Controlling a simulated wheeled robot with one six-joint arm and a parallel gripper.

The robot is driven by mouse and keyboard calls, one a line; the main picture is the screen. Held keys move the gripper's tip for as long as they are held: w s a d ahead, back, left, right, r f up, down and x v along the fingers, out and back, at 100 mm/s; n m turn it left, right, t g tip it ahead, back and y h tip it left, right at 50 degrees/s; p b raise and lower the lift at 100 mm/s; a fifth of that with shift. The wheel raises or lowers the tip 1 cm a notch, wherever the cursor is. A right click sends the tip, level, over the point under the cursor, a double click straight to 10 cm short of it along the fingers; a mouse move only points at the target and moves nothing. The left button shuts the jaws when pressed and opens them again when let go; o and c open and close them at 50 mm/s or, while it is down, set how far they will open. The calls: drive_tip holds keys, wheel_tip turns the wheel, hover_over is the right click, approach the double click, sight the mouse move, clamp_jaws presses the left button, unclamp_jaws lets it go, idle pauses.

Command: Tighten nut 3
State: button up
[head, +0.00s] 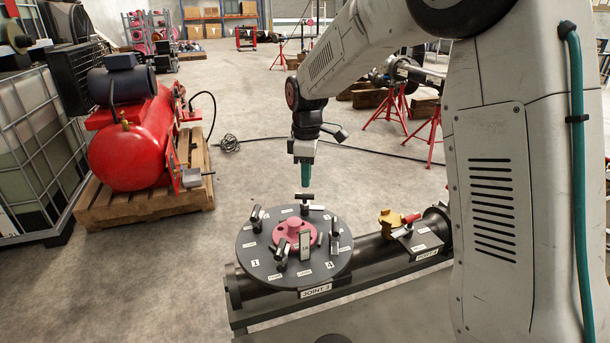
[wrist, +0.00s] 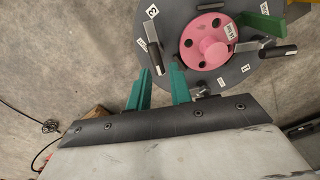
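The dark round flange (head: 245,247) lies face up with several T-handled nuts around a pink hub (head: 293,232). In the wrist view the flange (wrist: 177,16) fills the upper right, around the pink hub (wrist: 188,52). A label 3 (wrist: 152,10) is at its left edge, and a dark-handled nut (wrist: 154,54) stands below that label. My gripper (head: 306,187) is above the flange's far side, over a T-handled nut (head: 304,198). Contact cannot be told.
An upright tag plate (head: 304,245) stands by the hub. A yellow part (head: 390,222) and a red-handled part (head: 409,221) sit on the pipe to the right. A red compressor (head: 130,148) on a pallet stands left. The floor between is clear.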

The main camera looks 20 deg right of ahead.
sight(305, 197)
drive_tip(key=f, duration=0.5)
drive_tip(key=w+f, duration=0.1)
drive_tip(key=f, duration=0.1)
drive_tip(key=shift+f, duration=0.35)
drive_tip(key=shift+f+m, duration=0.2)
drive_tip(key=shift+m, duration=0.2)
drive_tip(key=shift+r+m, duration=0.15)
drive_tip(key=shift+m, duration=0.65)
drive_tip(key=m, duration=1.9)
drive_tip(key=shift+m, duration=0.3)
drive_tip(key=n, duration=0.2)
drive_tip(key=shift+n, duration=0.3)
wheel_tip(305, 197, up, 7)
